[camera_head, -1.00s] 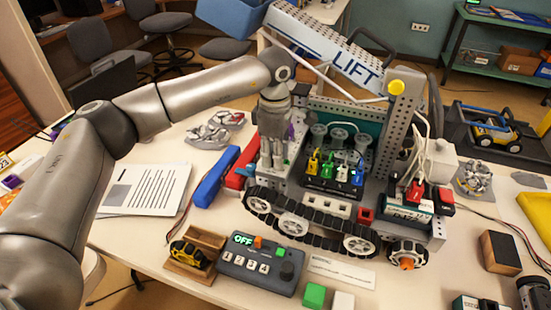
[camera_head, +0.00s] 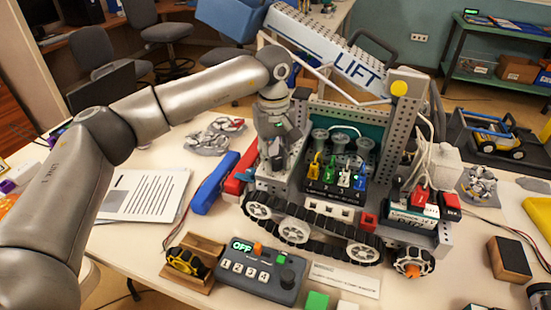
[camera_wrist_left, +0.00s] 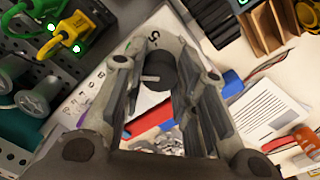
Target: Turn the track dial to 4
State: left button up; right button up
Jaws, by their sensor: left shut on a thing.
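The track dial (camera_wrist_left: 160,72) is a dark round knob with a pale pointer on a light plate with printed marks, seen in the left wrist view. One mark near its top looks like a 5; the exact setting is hard to read. My left gripper (camera_wrist_left: 164,85) has its fingers on both sides of the knob and is shut on it. In the head view, my left gripper (camera_head: 275,165) points down at the left end of the tracked robot (camera_head: 330,215) and hides the dial. My right gripper is not in view.
A grey control box (camera_head: 258,275) reading OFF stands in front of the tracked robot. Yellow, green, white and blue plugs (camera_head: 337,175) stand close to the gripper's right. Blue (camera_head: 214,184) and red (camera_head: 240,172) bars and a printed sheet (camera_head: 145,193) lie to its left.

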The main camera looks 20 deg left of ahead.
aim_at(274, 159)
pick_arm(q)
jog(key=shift+w+r+m, duration=0.1)
jog(key=shift+m, duration=1.4)
jog(key=o, duration=1.1)
jog(key=shift+c, duration=0.2)
notch_tip(274, 159, up, 12)
jog(key=shift+a, duration=0.1)
